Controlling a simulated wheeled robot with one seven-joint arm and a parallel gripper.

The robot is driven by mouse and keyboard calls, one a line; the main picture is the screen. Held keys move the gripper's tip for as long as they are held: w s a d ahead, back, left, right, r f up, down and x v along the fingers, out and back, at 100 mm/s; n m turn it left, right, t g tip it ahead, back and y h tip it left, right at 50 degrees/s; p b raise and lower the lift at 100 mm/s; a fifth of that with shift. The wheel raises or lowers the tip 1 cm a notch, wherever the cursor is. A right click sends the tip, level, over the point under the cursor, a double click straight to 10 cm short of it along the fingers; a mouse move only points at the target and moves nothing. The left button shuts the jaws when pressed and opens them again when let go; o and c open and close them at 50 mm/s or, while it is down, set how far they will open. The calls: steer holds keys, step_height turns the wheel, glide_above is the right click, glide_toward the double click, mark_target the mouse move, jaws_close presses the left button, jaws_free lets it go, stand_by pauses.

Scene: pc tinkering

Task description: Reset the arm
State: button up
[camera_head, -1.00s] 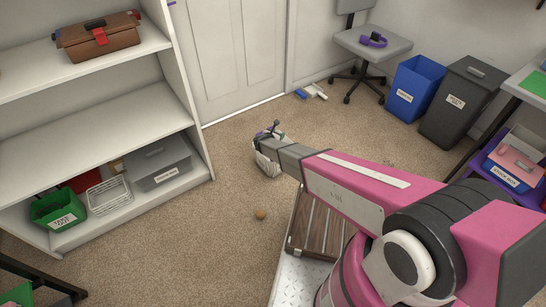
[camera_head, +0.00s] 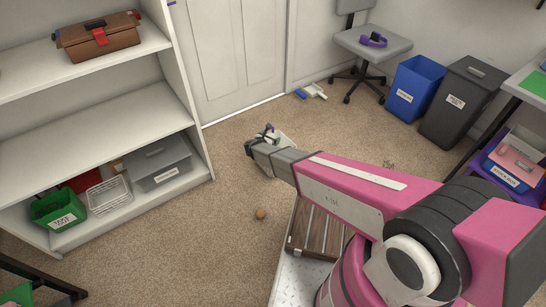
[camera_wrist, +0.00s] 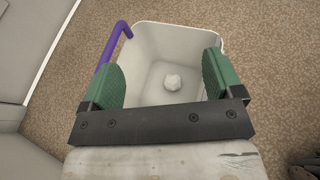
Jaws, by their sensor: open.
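My gripper (camera_wrist: 162,80) is open, with green pads on its two fingers. Nothing is between the pads. In the wrist view it is over a white bin (camera_wrist: 146,42), which holds a small crumpled white ball (camera_wrist: 172,82) at its bottom. A purple bar-like item (camera_wrist: 112,46) leans at the bin's left rim. In the head view my gripper (camera_head: 252,148) is at the end of my pink arm, in front of the white bin (camera_head: 283,141), and hides part of it.
White shelves (camera_head: 110,110) stand at the left. A blue bin (camera_head: 412,88), a dark bin (camera_head: 460,105) and a grey chair (camera_head: 372,45) stand at the back right. Carpet between shelves and arm is mostly clear.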

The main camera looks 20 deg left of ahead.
steer(key=shift+v, duration=1.35)
